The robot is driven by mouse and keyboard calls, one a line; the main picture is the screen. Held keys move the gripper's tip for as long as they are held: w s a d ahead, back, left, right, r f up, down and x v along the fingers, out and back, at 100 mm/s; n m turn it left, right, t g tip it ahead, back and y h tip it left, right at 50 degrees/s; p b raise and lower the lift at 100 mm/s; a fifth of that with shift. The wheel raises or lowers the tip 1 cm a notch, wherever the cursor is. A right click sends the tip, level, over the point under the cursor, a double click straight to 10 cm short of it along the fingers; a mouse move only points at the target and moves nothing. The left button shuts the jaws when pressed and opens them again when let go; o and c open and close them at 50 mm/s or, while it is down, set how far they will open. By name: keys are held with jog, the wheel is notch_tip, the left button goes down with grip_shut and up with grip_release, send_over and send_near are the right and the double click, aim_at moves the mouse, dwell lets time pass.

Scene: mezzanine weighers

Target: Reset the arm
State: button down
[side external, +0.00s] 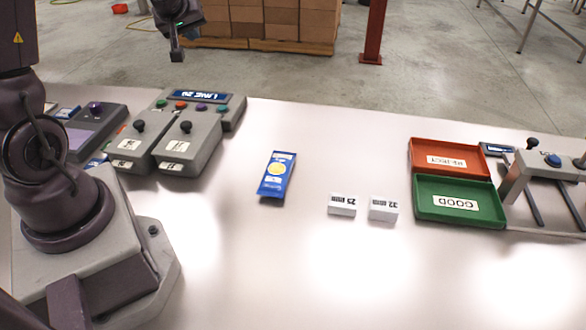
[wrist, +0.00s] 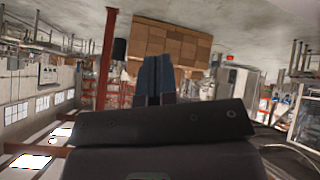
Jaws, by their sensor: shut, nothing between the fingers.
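My gripper (side external: 177,54) is raised at the top left of the side external view, above and beyond the far edge of the table. It is shut and empty. In the wrist view its closed fingers (wrist: 155,78) stand together at the middle, with stacked cartons and the hall behind them. That view looks out across the hall, and no tabletop shows in it.
On the white table (side external: 300,255) are grey lever boxes (side external: 188,145), a button panel (side external: 215,108), a blue packet (side external: 277,174), two white blocks (side external: 342,205), a red tray (side external: 450,160), a green tray (side external: 458,202) and a grey stand (side external: 545,165). The table's middle front is clear.

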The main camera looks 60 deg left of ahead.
jog(key=s+d+r+m+h, duration=0.1)
jog(key=d+r+m, duration=0.25)
jog(key=d, duration=0.45)
jog(key=s+d+r+m+h, duration=0.15)
jog(key=d+r, duration=0.25)
jog(key=d, duration=0.4)
jog(key=s+d+r+m+h, duration=0.1)
jog(key=s+d+m, duration=0.3)
jog(key=d, duration=0.4)
jog(key=s+d+m+h, duration=0.2)
jog(key=s+d+m, duration=0.3)
jog(key=s+d, duration=0.2)
jog(key=shift+d+r+h, duration=0.35)
